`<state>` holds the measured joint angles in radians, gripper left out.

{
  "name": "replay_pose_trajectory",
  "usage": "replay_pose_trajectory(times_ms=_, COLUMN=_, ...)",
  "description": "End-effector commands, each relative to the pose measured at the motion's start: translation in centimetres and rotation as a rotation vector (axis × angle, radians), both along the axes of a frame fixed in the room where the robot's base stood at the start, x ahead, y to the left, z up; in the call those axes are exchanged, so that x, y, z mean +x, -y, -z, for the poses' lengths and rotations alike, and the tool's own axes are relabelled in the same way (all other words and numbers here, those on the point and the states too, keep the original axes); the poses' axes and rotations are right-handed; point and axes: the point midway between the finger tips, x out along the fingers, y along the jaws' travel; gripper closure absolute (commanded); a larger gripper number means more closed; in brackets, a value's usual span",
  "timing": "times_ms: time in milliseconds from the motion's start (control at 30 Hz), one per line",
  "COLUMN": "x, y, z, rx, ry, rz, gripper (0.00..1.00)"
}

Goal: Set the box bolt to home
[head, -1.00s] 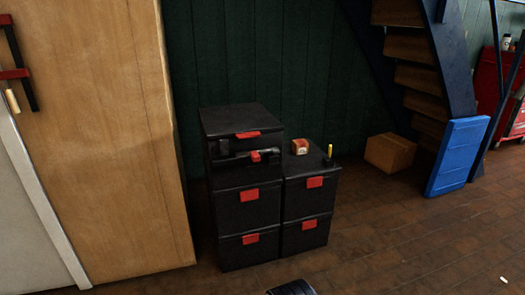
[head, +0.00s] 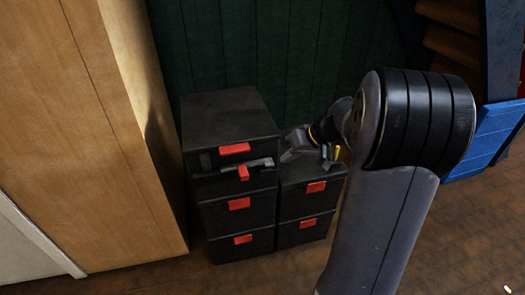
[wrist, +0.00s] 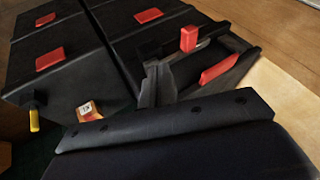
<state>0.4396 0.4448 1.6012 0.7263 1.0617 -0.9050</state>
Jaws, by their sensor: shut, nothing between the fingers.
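The box bolt is a grey bar with a red knob (head: 243,173) across the front of the tall black stack's upper part, below a red latch (head: 234,148). The bar reaches toward the right side of that front. In the wrist view the red knob (wrist: 189,39) stands up beyond my fingers, near the red latch (wrist: 220,68). My gripper (head: 287,155) is shut and empty, just right of the tall stack and above the short stack. In the wrist view my gripper (wrist: 153,85) is close to the bolt; I cannot tell whether it touches.
The short black stack (head: 300,205) stands against the tall stack (head: 225,110). A small labelled box (wrist: 88,110) and a yellow-handled item (wrist: 34,120) are on its top. A wooden panel (head: 120,130) is at left, a blue case (head: 497,140) at right.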

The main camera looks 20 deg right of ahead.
Motion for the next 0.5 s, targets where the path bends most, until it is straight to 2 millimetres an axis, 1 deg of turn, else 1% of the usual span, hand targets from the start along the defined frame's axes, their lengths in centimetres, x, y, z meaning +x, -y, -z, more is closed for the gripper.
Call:
replay_pose_trajectory(times_ms=100, x=0.34, y=0.39, z=-0.25, rx=0.004, ry=0.011, rz=0.001, gripper=1.0)
replay_pose_trajectory(times_ms=367, x=0.32, y=0.34, z=-0.16, rx=0.004, ry=0.01, rz=0.001, gripper=1.0)
replay_pose_trajectory(times_ms=500, x=0.53, y=-0.01, z=0.44, rx=0.005, ry=0.008, rz=-0.001, gripper=1.0)
